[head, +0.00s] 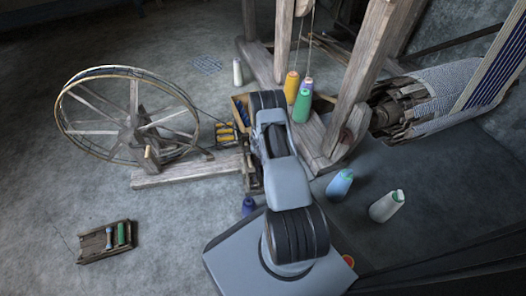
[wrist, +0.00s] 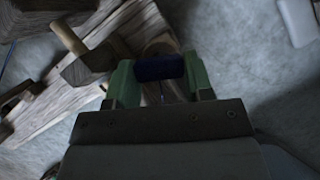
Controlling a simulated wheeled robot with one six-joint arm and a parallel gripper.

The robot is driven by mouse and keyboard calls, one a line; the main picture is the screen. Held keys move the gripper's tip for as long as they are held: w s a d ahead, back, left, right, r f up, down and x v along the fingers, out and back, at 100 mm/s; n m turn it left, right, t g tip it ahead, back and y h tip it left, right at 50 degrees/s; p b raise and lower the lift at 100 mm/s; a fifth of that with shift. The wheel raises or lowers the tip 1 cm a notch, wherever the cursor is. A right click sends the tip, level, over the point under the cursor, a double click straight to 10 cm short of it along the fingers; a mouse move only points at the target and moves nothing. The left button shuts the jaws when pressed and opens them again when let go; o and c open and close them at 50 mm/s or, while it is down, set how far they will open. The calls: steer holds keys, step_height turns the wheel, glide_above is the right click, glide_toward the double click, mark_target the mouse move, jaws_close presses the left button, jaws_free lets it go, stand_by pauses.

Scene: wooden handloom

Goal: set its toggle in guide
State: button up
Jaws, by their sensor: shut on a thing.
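My gripper (wrist: 160,75) shows in the wrist view, its two green fingers shut on a short dark blue cylinder (wrist: 160,67). The cylinder lies crosswise between the fingers and may be the toggle. A thin line shows just below it, perhaps a cord. A pale wooden part (wrist: 161,43) lies behind the cylinder; whether they touch, I cannot tell. I cannot make out which part is the guide. In the head view my arm hides the gripper and what it holds.
A spinning wheel (head: 132,117) stands at left on a wooden base. The loom's posts (head: 366,70) rise at right. A small tray (head: 92,250) lies front left.

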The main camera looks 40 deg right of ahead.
steer(key=shift+f+b, duration=0.35)
steer(key=shift+f, duration=0.35)
steer(key=o, duration=1)
steer(key=shift+c, duration=0.2)
steer(key=p+v, duration=0.4)
steer(key=v, duration=0.9)
steer(key=shift+a+r, duration=0.2)
steer(key=shift+r, duration=0.15)
steer(key=shift+s, duration=0.1)
